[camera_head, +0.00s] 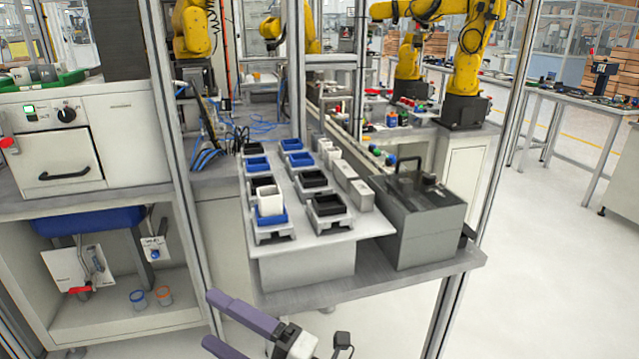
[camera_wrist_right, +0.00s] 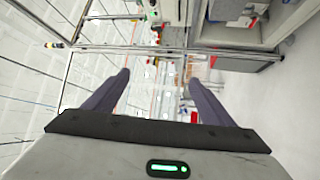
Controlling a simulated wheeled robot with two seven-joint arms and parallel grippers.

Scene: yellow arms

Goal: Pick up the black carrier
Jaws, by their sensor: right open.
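Several small carriers sit in grey holders on a raised grey plate (camera_head: 349,241). A black carrier (camera_head: 328,205) is in the front right holder, and another black carrier (camera_head: 314,180) is behind it. A third dark carrier (camera_head: 262,183) is at the left, partly hidden by a white cup. My right gripper (camera_head: 208,320) is low in the head view, in front of the bench, clear of the carriers. Its two purple fingers are apart and empty. The fingers also show spread in the right wrist view (camera_wrist_right: 158,78). My left gripper is not in view.
Blue carriers (camera_head: 257,163) stand in the left row, with a white cup (camera_head: 270,201) in the front blue one. A grey box with a black handle (camera_head: 425,225) stands right of the plate. Metal posts (camera_head: 177,180) rise at the left. Open floor lies at the right.

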